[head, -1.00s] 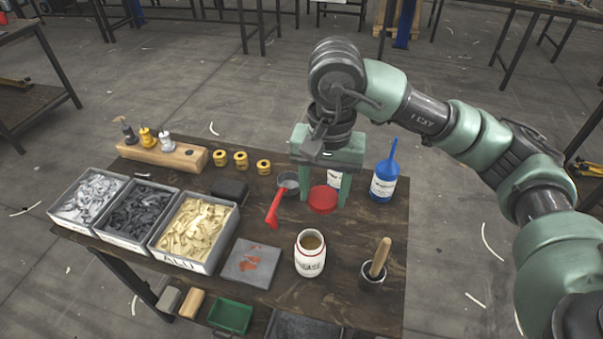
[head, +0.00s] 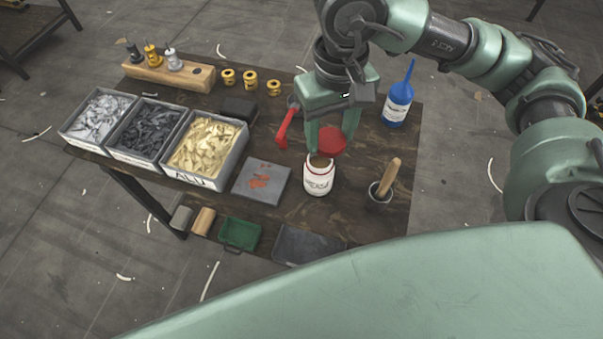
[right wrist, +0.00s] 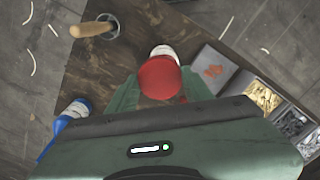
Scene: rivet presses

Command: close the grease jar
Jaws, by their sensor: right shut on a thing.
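The grease jar (head: 319,180) is a white jar with a red band near its open mouth, upright on the dark table. It also shows in the right wrist view (right wrist: 163,51), partly hidden behind the lid. The round red lid (head: 332,141) is between the fingers of my right gripper (head: 331,138), which is shut on it. The lid is held just behind and above the jar's mouth, a little to its right, apparently apart from it. In the right wrist view the lid (right wrist: 160,80) covers the jar's near side. My left gripper is out of view.
A cup with a wooden-handled tool (head: 384,187) stands right of the jar. A grey pad (head: 262,182) lies to its left, near the bins (head: 200,150). A red-handled thing (head: 286,127) lies behind. A blue bottle (head: 397,100) stands at the back right.

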